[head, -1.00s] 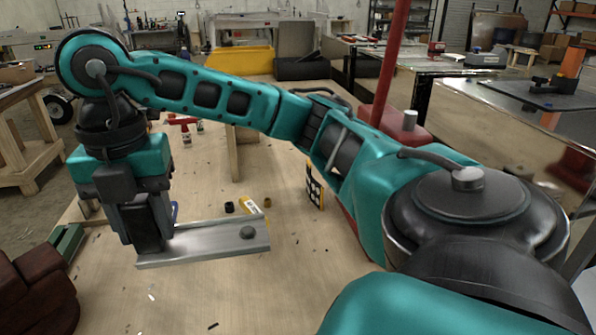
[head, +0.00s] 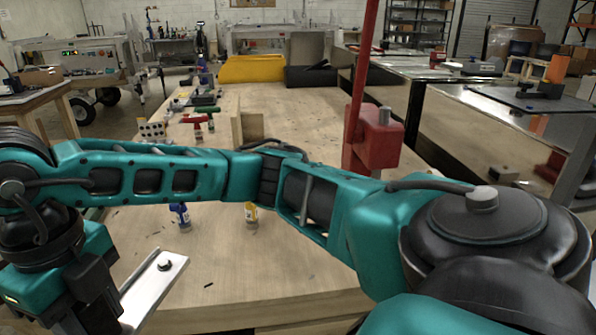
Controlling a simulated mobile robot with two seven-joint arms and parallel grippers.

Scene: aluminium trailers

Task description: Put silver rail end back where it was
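The silver rail end (head: 152,288) is a flat metal channel with a dark round knob near its far end. It is at the lower left of the head view, tilted up to the right, and its near part is hidden by my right gripper and the frame edge. My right arm crosses the view from the right. My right gripper (head: 88,316) points down at the lower left and appears shut on the near part of the rail end; its fingertips are mostly cut off. My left gripper is not in view.
The long wooden table (head: 290,270) is largely bare in front. A blue-topped bottle (head: 180,217) and a yellow one (head: 251,214) stand behind the rail end. A wooden block (head: 249,127) stands beyond my arm. A red post (head: 372,140) rises at the table's right side.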

